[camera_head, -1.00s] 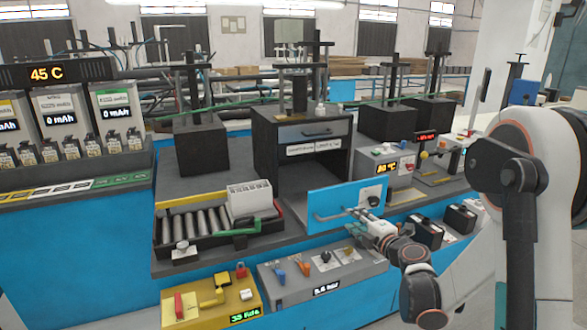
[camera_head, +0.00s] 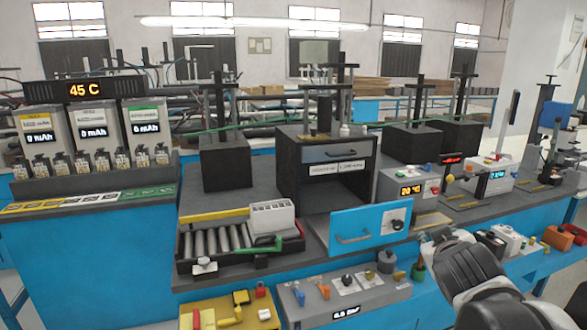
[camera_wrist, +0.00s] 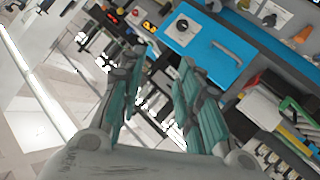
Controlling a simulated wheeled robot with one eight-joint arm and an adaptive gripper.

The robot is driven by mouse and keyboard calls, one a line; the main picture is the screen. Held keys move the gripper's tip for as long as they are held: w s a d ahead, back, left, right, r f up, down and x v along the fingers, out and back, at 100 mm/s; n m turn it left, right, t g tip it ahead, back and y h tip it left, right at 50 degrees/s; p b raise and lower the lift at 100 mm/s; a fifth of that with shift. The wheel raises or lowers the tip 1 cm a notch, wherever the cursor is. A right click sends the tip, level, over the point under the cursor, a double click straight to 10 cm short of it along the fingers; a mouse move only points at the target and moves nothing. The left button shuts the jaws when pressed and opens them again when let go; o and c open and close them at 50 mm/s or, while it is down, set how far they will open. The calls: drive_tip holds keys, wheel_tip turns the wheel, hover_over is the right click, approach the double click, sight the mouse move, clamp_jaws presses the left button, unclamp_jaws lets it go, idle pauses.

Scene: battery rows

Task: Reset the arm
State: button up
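My gripper (camera_wrist: 155,85) is open in the wrist view, its two teal-padded fingers apart with nothing between them. In the head view my arm (camera_head: 470,268) reaches in at the lower right; its fingers cannot be made out clearly there. A blue panel with a handle and a black knob (camera_head: 350,232) stands in front of the dark open-fronted cabinet (camera_head: 290,170). The panel also shows in the wrist view (camera_wrist: 205,45), beyond my fingertips. My gripper is apart from its handle.
A roller tray with a white block (camera_head: 272,216) lies left of the cabinet. A grey control box (camera_head: 345,300) and a yellow one (camera_head: 225,312) stand in front. Battery chargers (camera_head: 92,125) are at left.

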drive_tip(key=s+a+f+m+g+y, duration=0.1)
drive_tip(key=s+a+f, duration=0.3)
drive_tip(key=s, duration=0.5)
drive_tip(key=s+a+f+m+g+y, duration=0.1)
drive_tip(key=s+a+f+g+y, duration=0.2)
drive_tip(key=s, duration=0.6)
drive_tip(key=a+f+g, duration=0.1)
drive_tip(key=a+f, duration=0.1)
drive_tip(key=a, duration=0.1)
drive_tip(key=shift+a+f+g+y, duration=0.2)
drive_tip(key=shift+g+y, duration=0.1)
drive_tip(key=shift+y, duration=0.1)
